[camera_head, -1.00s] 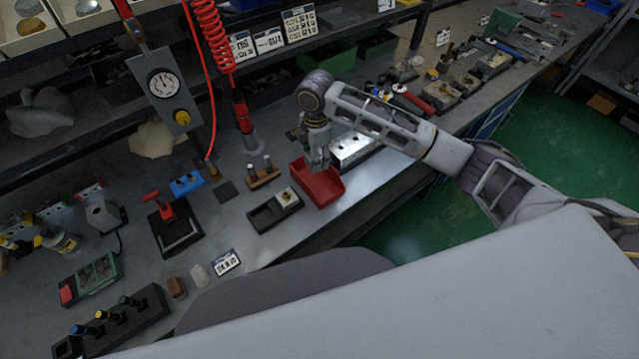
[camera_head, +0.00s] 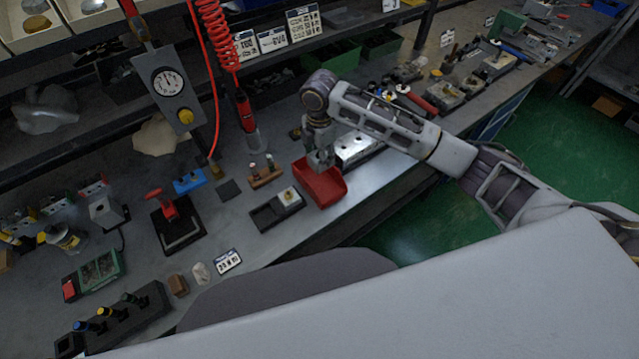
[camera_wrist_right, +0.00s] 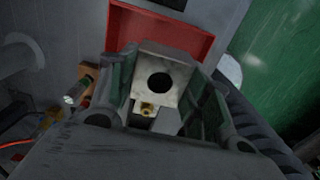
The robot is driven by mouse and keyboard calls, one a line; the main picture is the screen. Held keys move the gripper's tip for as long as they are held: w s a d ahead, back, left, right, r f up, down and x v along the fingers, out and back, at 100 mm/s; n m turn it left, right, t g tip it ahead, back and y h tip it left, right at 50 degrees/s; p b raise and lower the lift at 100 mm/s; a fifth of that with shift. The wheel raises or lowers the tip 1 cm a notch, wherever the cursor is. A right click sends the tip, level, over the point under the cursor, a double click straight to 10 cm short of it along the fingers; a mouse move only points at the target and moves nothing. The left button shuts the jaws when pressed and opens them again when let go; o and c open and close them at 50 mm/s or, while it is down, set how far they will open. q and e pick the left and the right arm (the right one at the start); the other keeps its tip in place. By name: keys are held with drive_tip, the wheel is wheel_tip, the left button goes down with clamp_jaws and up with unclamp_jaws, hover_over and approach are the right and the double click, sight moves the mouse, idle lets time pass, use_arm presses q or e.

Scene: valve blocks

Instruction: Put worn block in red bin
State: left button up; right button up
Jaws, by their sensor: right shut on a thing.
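My right gripper (camera_head: 320,160) is above the red bin (camera_head: 325,190), at its back edge in the head view. In the right wrist view, the right gripper (camera_wrist_right: 165,100) is shut on the worn block (camera_wrist_right: 160,80), a pale grey block with a dark round hole and a brass fitting. The red bin (camera_wrist_right: 160,35) shows behind and beyond the block there. In the head view the fingers mostly hide the block. Whether the block touches the bin cannot be told. My left gripper is not in view.
A black tray (camera_head: 265,219) with a pale block (camera_head: 289,197) stands left of the bin. A silver fixture (camera_head: 360,150) stands close on its right. A wooden rack (camera_head: 266,175) is behind the tray. A red coiled hose (camera_head: 215,40) hangs at the back.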

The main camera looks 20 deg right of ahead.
drive_tip(key=shift+f, duration=3.1)
drive_tip(key=shift+f+p, duration=0.35)
drive_tip(key=shift+f, duration=1.5)
drive_tip(key=shift+f, duration=0.1)
drive_tip(key=o, duration=1.2)
drive_tip(key=shift+o, duration=0.2)
drive_tip(key=shift+r+b, duration=0.45)
drive_tip(key=shift+r, duration=5.65)
